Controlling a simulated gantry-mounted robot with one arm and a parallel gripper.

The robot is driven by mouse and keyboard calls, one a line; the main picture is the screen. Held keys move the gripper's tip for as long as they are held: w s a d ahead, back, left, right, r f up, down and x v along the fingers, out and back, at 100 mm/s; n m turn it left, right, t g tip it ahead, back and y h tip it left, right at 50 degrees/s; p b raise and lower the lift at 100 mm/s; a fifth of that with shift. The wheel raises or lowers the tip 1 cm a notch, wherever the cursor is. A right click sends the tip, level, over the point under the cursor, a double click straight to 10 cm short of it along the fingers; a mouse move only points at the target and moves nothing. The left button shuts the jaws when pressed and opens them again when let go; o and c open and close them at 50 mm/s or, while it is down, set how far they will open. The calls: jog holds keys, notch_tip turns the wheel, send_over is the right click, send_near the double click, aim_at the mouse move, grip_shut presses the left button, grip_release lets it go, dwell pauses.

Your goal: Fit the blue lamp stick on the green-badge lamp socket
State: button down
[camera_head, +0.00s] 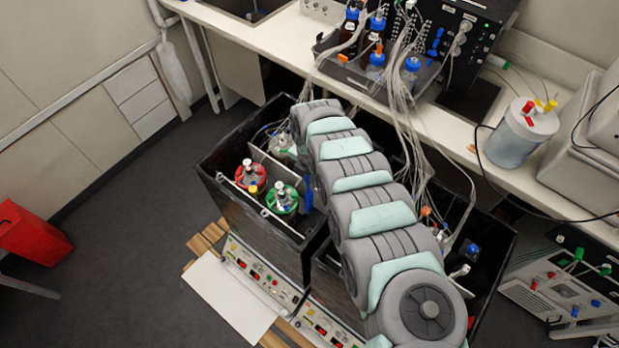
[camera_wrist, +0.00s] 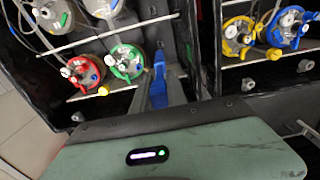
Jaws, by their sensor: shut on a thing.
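The blue lamp stick (camera_wrist: 158,88) shows upright in the wrist view, just right of the green-ringed vessel. My gripper (camera_wrist: 170,84) is shut on it; the grey fingers are partly hidden. In the head view the stick (camera_head: 307,193) shows as a blue strip beside my arm, which hides the gripper. The green-ringed vessel (camera_head: 282,199) stands in the left black box and also shows in the wrist view (camera_wrist: 126,63). The stick is close to its right side; whether they touch I cannot tell. I cannot make out a lamp socket with a green badge.
A red-ringed vessel (camera_head: 250,174) stands left of the green one. The black box wall (camera_head: 240,212) and a metal rail are close by. Yellow-ringed (camera_wrist: 238,37) and blue-ringed (camera_wrist: 287,28) vessels stand in the right box. Tubes hang from the bench (camera_head: 270,38).

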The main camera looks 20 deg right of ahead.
aim_at(310, 211)
jog(key=shift+f+b, duration=6.85)
jog(key=shift+f, duration=1.95)
jog(key=shift+f+b, duration=1.85)
jog(key=shift+f, duration=0.3)
jog(key=c, duration=1.3)
grip_release()
